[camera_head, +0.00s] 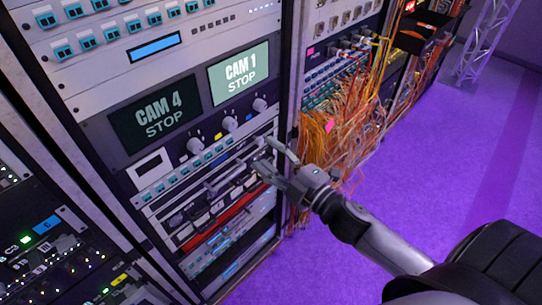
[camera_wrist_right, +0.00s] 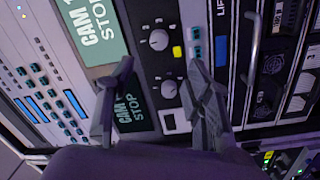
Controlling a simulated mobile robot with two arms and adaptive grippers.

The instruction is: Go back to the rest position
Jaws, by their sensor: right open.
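My right gripper (camera_head: 270,158) is open in front of the equipment rack, a little below the row of knobs. No object shows between its fingers. In the right wrist view the two fingers (camera_wrist_right: 160,66) stand apart, with the rack panel behind them. My left gripper is in neither view.
The rack carries a dark screen (camera_head: 155,117) reading "CAM 4 STOP" and a lit screen (camera_head: 239,74) reading "CAM 1 STOP". Orange cables (camera_head: 345,120) hang from the rack to the right. Purple floor (camera_head: 440,170) is clear at right, before a truss (camera_head: 484,40).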

